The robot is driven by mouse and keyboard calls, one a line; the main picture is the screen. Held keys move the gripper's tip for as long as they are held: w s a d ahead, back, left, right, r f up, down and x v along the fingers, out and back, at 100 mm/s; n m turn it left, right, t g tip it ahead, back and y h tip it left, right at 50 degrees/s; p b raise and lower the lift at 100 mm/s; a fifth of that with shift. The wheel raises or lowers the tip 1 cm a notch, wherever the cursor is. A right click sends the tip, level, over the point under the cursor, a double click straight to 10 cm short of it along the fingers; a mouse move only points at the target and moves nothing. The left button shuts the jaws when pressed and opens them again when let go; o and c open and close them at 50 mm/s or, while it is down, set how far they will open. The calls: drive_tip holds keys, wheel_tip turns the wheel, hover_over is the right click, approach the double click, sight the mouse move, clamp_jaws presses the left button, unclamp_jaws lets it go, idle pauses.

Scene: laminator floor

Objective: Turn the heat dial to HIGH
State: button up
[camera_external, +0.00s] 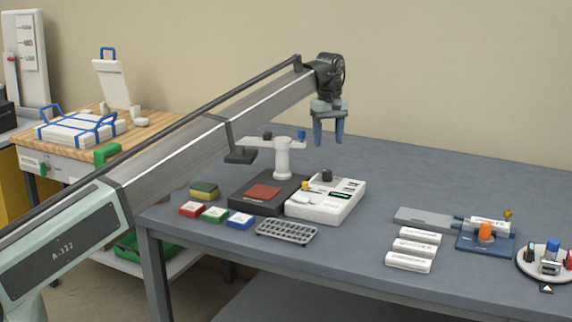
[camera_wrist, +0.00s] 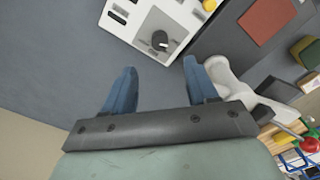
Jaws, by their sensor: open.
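The heat dial appears to be the black round knob (camera_external: 327,175) on the back part of the white control box (camera_external: 318,208). In the wrist view the dial (camera_wrist: 160,40) shows a light pointer line; the markings around it are too small to read, so its setting cannot be told. My gripper (camera_external: 328,142) is open and empty, pointing down above and behind the control box. In the wrist view my gripper (camera_wrist: 158,69) has its two blue fingers spread, with the dial beyond and roughly between them, not touched.
A black press base with a red-brown pad (camera_external: 264,192) and a white post with an arm (camera_external: 282,158) stand left of the box. Colored blocks (camera_external: 214,214) and a grey rack (camera_external: 287,232) lie in front. White rolls (camera_external: 412,250) lie right; table between is clear.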

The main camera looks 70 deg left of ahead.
sight(327, 171)
wheel_tip(327, 171, down, 10)
drive_tip(key=shift+f, duration=0.2)
idle(0.4)
drive_tip(key=c, duration=1.1)
